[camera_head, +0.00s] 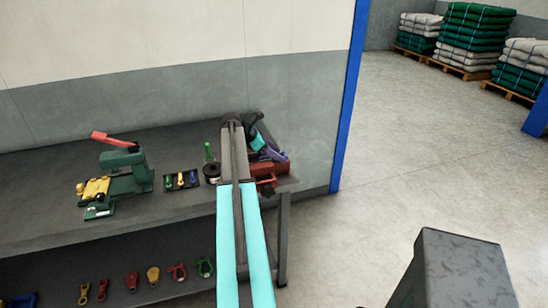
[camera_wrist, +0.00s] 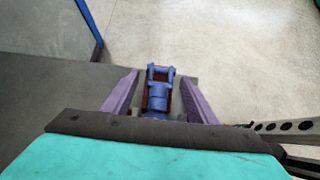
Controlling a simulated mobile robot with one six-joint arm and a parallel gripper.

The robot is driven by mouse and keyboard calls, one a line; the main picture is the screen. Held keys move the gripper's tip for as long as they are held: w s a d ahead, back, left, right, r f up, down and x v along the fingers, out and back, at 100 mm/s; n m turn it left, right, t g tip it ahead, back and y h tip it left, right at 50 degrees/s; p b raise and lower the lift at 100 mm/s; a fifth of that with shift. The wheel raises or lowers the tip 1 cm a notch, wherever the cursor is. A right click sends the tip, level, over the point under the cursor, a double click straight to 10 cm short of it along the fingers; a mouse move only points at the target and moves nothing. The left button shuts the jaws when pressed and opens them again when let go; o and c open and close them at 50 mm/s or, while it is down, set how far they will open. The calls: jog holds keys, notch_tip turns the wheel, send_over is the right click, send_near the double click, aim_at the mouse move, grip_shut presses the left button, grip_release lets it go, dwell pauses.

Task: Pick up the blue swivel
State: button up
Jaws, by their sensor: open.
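The blue swivel (camera_wrist: 158,98) shows in the middle of the wrist view, with an open loop at its far end and a rounded body nearer to me. My gripper (camera_wrist: 160,78) is open, with one purple finger on each side of the swivel. I see gaps between the fingers and the swivel at the far end. The swivel's near end is hidden behind my gripper's dark edge. In the head view my gripper (camera_head: 273,153) is over the right end of the workbench, above a red object; I cannot make out the swivel there.
The red object (camera_head: 268,170) sits at the right end of the grey workbench (camera_head: 160,213). To its left are a small dark tray (camera_head: 170,185) of coloured parts and a green tool (camera_head: 125,170) with a red handle. Several shackles lie on the lower shelf. Open floor lies right.

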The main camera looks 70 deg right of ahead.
grip_shut()
dwell(0.3)
jog(key=shift+r, duration=0.15)
notch_tip(320, 180, up, 10)
jog(key=b, duration=0.3)
dwell(0.6)
dwell(0.4)
